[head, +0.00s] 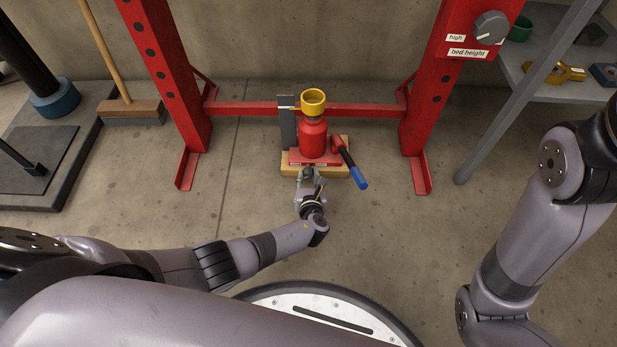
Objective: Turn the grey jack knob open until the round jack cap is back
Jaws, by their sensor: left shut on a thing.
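A red bottle jack (312,138) stands upright on a wooden board (288,170) on the floor, between the legs of a red press frame. Its round yellow jack cap (313,100) sits on top. A pump handle with a blue end (359,181) slants down to the right from the jack. My left gripper (308,177) is at the front foot of the jack and is shut. The grey jack knob is hidden or too small to tell apart from the fingers there. My right gripper is out of view; only its arm shows at the right.
The red frame's legs (183,125) and low crossbar (248,108) enclose the jack. A grey upright strip (287,124) stands beside it. A grey dial (491,28), a metal shelf (555,72) and a broom (130,108) are around.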

